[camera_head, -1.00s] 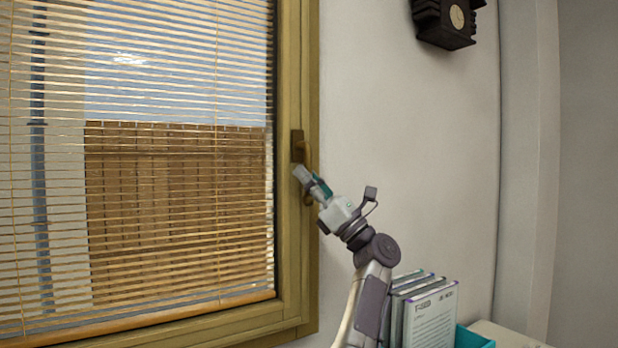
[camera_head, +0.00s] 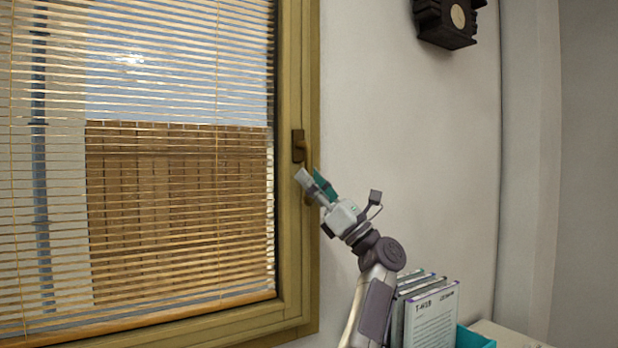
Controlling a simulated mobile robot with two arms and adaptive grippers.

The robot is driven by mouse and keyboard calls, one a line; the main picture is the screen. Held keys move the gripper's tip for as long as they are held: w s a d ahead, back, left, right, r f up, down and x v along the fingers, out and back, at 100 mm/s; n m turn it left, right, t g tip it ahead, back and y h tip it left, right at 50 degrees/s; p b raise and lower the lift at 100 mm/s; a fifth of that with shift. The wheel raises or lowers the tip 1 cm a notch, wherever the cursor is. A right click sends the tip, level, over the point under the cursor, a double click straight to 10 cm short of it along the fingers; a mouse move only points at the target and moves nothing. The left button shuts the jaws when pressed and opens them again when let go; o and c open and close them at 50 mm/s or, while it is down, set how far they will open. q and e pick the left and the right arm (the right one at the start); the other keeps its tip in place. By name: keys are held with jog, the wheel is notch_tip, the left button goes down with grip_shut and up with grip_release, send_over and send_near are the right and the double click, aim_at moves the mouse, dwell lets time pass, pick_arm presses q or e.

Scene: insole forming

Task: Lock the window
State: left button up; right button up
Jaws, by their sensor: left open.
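The window (camera_head: 290,70) has a yellow-brown wooden frame and fills the left side of the view. Its handle (camera_head: 298,143) is a dark brown plate on the right frame member, with a lever pointing downward. My left gripper (camera_head: 312,179) is open, with its fingertips at the lever. The fingers partly hide the lever, and I cannot tell whether they touch it. Nothing is seen held between the fingers. My right gripper is not in view.
A slatted blind (camera_head: 180,200) covers the glass. Several books (camera_head: 430,318) stand in a teal holder (camera_head: 474,338) at the lower right, close beside my left arm. A dark wall clock (camera_head: 446,22) hangs at the top.

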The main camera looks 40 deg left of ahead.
pick_arm(q)
jog(key=v, duration=1.1)
